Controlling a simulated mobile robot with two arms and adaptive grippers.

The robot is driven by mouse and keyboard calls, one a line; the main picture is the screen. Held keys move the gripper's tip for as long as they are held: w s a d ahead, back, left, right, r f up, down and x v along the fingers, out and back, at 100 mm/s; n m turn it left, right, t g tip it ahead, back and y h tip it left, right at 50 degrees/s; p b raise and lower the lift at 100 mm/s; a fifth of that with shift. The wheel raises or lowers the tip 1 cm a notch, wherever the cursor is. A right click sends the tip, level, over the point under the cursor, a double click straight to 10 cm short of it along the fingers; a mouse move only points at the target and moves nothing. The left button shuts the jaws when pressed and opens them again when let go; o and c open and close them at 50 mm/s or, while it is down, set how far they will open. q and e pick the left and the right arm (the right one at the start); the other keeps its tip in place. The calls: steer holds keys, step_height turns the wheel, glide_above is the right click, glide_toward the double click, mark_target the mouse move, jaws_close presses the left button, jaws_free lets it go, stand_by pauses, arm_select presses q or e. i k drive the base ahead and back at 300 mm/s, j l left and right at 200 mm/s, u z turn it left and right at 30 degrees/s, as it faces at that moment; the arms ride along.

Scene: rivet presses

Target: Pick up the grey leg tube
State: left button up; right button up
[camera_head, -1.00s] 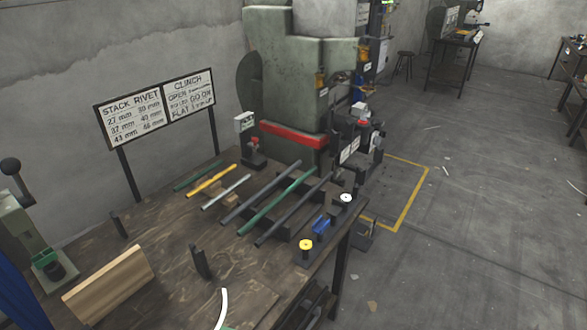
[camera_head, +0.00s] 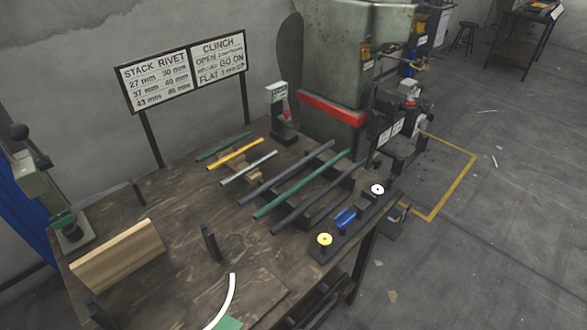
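Several tubes lie side by side on the wooden workbench (camera_head: 190,240). A short light grey tube (camera_head: 248,168) rests on a low wooden support beside a short yellow tube (camera_head: 235,154) and a short green tube (camera_head: 222,146). To its right, a long dark grey tube (camera_head: 287,172), a long green tube (camera_head: 300,186) and another long dark grey tube (camera_head: 305,211) lie on dark supports. I cannot tell which grey one is the leg tube. Neither of my grippers is in view.
A sign board (camera_head: 187,73) stands behind the bench. A large green press (camera_head: 345,60) stands at the far end. A wooden block (camera_head: 118,254) lies front left. Open floor is to the right.

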mark_target(256, 193)
steer(key=u, duration=2.05)
steer(key=k+l+u, duration=0.2)
steer(key=l+u, duration=0.2)
steer(key=l, duration=0.15)
steer(key=k+l+u, duration=0.25)
steer(key=l+u, duration=0.2)
steer(key=k+l+u, duration=0.4)
steer(key=i+l, duration=0.05)
